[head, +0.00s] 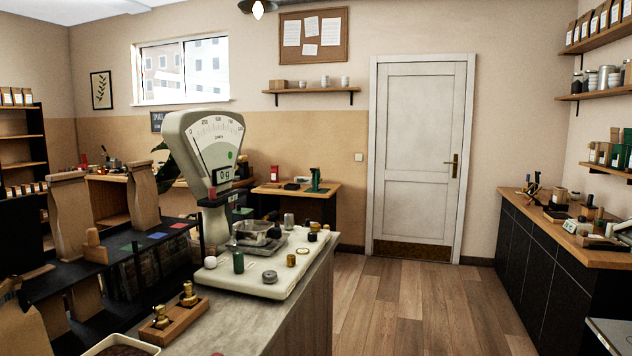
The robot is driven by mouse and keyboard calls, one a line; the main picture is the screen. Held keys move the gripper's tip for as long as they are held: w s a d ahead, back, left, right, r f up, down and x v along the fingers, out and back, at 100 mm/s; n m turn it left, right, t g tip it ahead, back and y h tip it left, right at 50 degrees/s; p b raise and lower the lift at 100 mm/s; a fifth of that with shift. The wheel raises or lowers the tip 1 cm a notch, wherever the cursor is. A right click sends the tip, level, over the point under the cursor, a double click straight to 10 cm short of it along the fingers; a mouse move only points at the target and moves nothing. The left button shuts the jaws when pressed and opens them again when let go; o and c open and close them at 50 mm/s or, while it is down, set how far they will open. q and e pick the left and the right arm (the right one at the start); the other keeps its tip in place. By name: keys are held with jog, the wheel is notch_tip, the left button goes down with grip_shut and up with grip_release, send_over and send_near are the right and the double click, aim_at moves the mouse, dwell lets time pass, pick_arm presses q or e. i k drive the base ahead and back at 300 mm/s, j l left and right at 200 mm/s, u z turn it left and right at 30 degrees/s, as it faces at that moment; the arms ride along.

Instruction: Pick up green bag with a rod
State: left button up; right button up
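A small upright green object (316,179) stands on the far table by the back wall; it is too small to tell whether it is a bag. Dark green packets (617,157) stand on the lower right wall shelf, cut by the picture edge. I cannot make out a rod on any green item. Neither of my grippers shows in the head view.
A counter (300,308) with a large dial scale (205,150) stands in the near left foreground. A long dark cabinet (545,255) runs along the right. Wooden floor (400,305) is clear between, up to a white door (420,150).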

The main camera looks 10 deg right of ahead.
aim_at(316, 175)
jog(key=i+l+z, duration=0.2)
jog(key=i+l, duration=0.15)
jog(key=i+l+z, duration=0.15)
jog(key=i, duration=0.25)
jog(key=i+l+z, duration=0.2)
jog(key=i+l, duration=0.15)
jog(key=i+l+z, duration=0.2)
jog(key=i, duration=2.25)
jog(key=i+u, duration=0.1)
jog(key=i, duration=0.55)
jog(key=i+l, duration=0.15)
jog(key=i, duration=0.5)
jog(key=i+u, duration=0.15)
jog(key=i, duration=0.5)
jog(key=i+j+u, duration=0.1)
jog(key=i+u, duration=0.35)
jog(key=i+l+u, duration=0.1)
jog(key=i+u, duration=0.35)
jog(key=i+l+u, duration=0.3)
jog(key=i+u, duration=0.2)
jog(key=i+l+u, duration=0.45)
jog(key=i, duration=0.05)
